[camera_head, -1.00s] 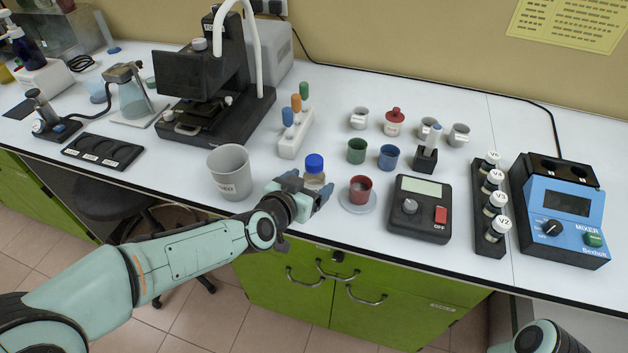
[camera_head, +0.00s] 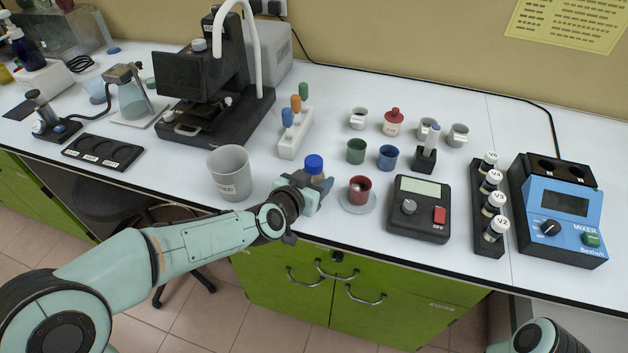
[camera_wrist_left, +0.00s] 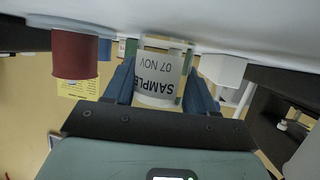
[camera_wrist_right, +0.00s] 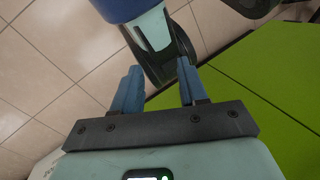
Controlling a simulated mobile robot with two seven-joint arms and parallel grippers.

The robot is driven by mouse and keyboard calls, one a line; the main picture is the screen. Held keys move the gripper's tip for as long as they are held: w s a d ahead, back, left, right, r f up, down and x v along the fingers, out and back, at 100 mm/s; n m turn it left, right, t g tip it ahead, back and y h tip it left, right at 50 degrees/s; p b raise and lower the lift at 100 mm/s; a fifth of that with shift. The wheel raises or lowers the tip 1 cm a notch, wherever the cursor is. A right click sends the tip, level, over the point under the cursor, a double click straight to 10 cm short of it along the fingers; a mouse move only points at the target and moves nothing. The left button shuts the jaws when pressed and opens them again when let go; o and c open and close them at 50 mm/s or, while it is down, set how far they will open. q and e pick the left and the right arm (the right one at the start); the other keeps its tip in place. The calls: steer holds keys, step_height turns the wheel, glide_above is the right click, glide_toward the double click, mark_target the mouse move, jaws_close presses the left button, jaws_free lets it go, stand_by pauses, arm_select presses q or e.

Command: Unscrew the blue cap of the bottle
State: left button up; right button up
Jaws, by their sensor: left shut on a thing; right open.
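The bottle with its blue cap (camera_head: 314,163) is near the front edge of the bench, with the cap on top. My left gripper (camera_head: 312,190) is shut on the bottle's body from the front, below the cap. In the left wrist view the bottle's white "SAMPLE" label (camera_wrist_left: 158,78) shows between the two blue fingers; the cap does not show there. The fingers hide most of the bottle in the head view. My right gripper (camera_wrist_right: 155,88) is open and empty, low in front of the green cabinet; its fingers are out of the head view.
A grey beaker (camera_head: 230,173) stands just left of the bottle. A vial rack (camera_head: 490,210) and blue mixer (camera_head: 562,215) are farther right. Green and blue cups stand behind.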

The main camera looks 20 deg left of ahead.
mark_target(315, 160)
arm_select(q)
step_height(315, 160, up, 12)
steer(key=p, duration=0.8)
step_height(315, 160, up, 8)
steer(key=p, duration=0.7)
arm_select(e)
step_height(315, 160, up, 15)
steer(key=g, duration=0.1)
steer(key=shift+a, duration=0.25)
steer(key=shift+f, duration=0.1)
arm_select(q)
steer(key=shift+o, duration=1.4)
steer(key=c, duration=0.6)
